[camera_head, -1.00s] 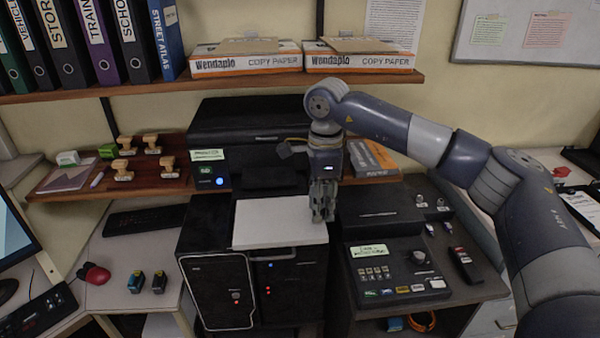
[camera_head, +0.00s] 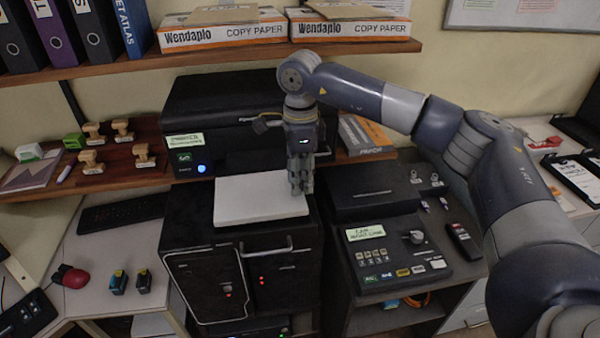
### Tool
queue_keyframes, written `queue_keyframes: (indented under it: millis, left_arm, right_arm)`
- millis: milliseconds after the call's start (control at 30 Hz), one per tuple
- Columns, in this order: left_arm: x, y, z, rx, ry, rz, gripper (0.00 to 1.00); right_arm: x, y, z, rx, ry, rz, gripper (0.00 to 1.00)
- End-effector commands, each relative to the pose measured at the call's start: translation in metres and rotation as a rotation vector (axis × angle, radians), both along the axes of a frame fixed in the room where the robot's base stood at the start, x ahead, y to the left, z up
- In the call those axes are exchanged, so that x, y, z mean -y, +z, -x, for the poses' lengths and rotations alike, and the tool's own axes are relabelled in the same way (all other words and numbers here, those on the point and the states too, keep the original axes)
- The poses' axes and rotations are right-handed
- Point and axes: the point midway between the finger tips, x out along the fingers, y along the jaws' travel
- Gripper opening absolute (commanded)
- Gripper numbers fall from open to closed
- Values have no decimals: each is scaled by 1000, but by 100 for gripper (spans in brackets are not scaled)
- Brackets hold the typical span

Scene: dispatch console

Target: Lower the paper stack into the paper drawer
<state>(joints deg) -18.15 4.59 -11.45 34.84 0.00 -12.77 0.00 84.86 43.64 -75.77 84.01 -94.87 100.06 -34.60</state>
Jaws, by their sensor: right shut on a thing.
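The white paper stack (camera_head: 250,201) lies flat and level above the black cabinet in front of the printer (camera_head: 220,110). My right gripper (camera_head: 301,190) points down at the stack's right end and is shut on it. The paper drawer cannot be made out for certain; a black front with a grey bar handle (camera_head: 268,250) shows just below the stack. The stack hides what is directly under it, so I cannot tell whether it touches anything. My left gripper is not in view.
A control panel box (camera_head: 400,255) stands right of the cabinet. Stamps (camera_head: 92,160) sit on a wooden shelf at left. Copy paper boxes (camera_head: 222,36) rest on the upper shelf.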

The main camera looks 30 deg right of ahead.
Motion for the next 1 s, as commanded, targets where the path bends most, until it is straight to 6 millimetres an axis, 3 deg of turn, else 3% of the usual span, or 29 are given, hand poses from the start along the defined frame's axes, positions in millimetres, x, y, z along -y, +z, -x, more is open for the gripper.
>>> queue_keyframes:
  millis: [367,1000]
  left_arm:
    - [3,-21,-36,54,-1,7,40]
    - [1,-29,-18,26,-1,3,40]
  right_arm:
    - [0,-33,0,0,0,-1,0]
    - [0,-43,0,1,0,-1,0]
